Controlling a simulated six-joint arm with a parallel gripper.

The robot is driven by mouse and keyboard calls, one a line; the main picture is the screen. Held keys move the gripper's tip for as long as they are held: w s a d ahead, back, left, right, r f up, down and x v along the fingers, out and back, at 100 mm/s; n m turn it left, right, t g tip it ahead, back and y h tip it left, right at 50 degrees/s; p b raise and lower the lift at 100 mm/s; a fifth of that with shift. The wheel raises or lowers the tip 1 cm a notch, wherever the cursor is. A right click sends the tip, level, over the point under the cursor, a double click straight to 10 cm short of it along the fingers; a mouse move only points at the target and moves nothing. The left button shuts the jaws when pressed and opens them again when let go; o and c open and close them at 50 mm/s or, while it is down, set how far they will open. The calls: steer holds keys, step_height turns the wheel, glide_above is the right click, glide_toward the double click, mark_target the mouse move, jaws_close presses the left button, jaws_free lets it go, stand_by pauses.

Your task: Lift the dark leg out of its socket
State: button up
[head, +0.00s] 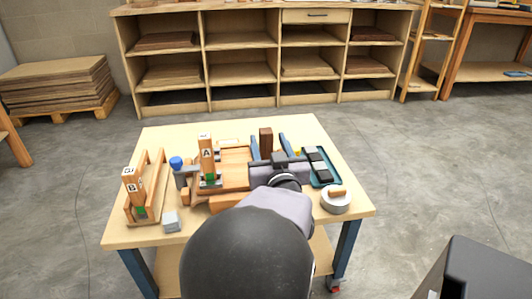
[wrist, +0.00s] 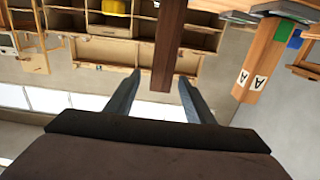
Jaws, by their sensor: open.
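The dark leg (head: 265,138) is a dark brown wooden bar standing upright at the back of the wooden workpiece in the head view. My gripper (head: 268,137) is open, with one finger on either side of the leg and no clear contact. In the wrist view the scene is upside down and the leg (wrist: 168,45) comes down from the top edge. Its free end lies between the open fingertips of my gripper (wrist: 160,76). The socket and the leg's lower end are hidden in both views.
Post A (head: 206,150) stands left of the leg, and shows in the wrist view (wrist: 262,62). Post B (head: 133,185) stands in a wooden holder at the table's left. A blue-topped clamp (head: 176,163), a teal tray (head: 333,177) and a round grey container (head: 336,205) are also on the table.

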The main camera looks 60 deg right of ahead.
mark_target(264, 129)
steer(key=w+p, duration=0.1)
steer(key=p, duration=0.2)
steer(key=shift+d+r, duration=0.3)
steer(key=shift+d, duration=0.05)
steer(key=shift+w+d+f+p, duration=0.1)
steer(key=shift+w+d+p, duration=0.1)
steer(key=shift+p, duration=1)
steer(key=shift+d+f+p, duration=0.1)
steer(key=shift+f+p, duration=0.05)
steer(key=shift+p, duration=0.15)
steer(key=shift+b+x, duration=0.6)
steer(key=shift+x, duration=2)
jaws_close()
